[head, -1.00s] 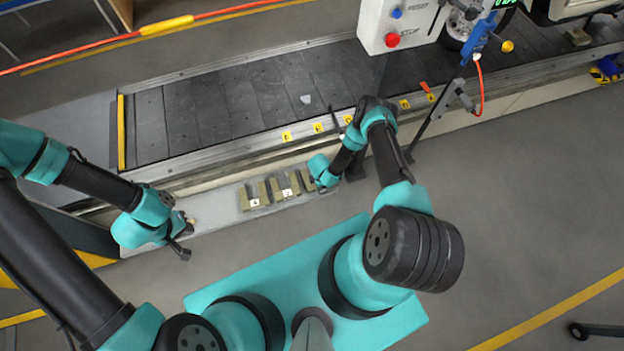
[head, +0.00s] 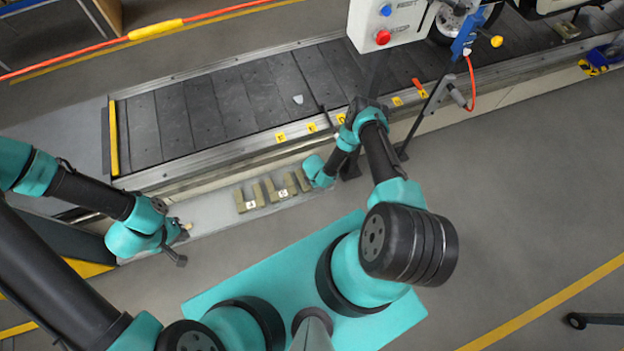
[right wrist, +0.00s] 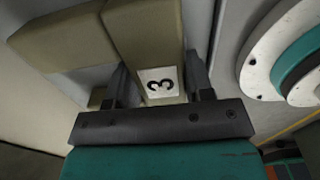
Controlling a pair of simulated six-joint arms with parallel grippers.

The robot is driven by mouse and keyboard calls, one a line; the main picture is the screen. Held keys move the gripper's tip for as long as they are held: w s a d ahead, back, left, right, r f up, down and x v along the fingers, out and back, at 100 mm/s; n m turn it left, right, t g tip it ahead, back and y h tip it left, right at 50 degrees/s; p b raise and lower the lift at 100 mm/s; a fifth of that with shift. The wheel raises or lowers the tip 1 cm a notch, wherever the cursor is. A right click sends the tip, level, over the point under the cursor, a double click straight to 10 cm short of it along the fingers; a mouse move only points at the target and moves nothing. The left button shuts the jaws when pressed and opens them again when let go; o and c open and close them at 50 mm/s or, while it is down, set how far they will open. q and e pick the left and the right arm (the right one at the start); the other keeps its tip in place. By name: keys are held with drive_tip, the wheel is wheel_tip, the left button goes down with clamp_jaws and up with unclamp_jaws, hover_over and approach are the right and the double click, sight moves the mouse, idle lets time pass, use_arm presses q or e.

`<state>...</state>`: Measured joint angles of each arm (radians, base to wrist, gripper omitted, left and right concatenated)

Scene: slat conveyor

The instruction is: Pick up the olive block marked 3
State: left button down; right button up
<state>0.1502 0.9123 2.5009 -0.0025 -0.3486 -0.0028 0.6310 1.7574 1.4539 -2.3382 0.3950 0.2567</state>
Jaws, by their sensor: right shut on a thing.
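The olive block marked 3 (right wrist: 158,60) shows in the right wrist view, its white label facing the camera. My right gripper (right wrist: 160,85) has a finger on each side of this block and is shut on it. Another olive block (right wrist: 65,42) lies close on its left. In the head view, olive blocks (head: 249,199) sit in a row on a pale ledge, and the right wrist partly covers the row's right end. I cannot tell block 3 apart there. My left gripper (head: 180,245) is over the ledge's left end, away from the blocks; its finger opening is unclear.
The dark slat conveyor (head: 205,108) runs behind the pale ledge (head: 210,212), with a small light piece (head: 298,99) on it. A white control box (head: 388,22) with red and blue buttons stands at the back right.

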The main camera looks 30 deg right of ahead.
drive_tip(key=c, duration=0.6)
drive_tip(key=shift+o, duration=0.2)
drive_tip(key=shift+r, duration=0.2)
drive_tip(key=shift+r, duration=0.6)
wheel_tip(320, 180, up, 2)
drive_tip(key=shift+r, duration=0.15)
drive_tip(key=s+a+r, duration=0.1)
drive_tip(key=s+a, duration=0.7)
drive_tip(key=s, duration=0.5)
drive_tip(key=shift+s+a, duration=0.2)
drive_tip(key=shift+s, duration=0.15)
drive_tip(key=shift+r, duration=0.1)
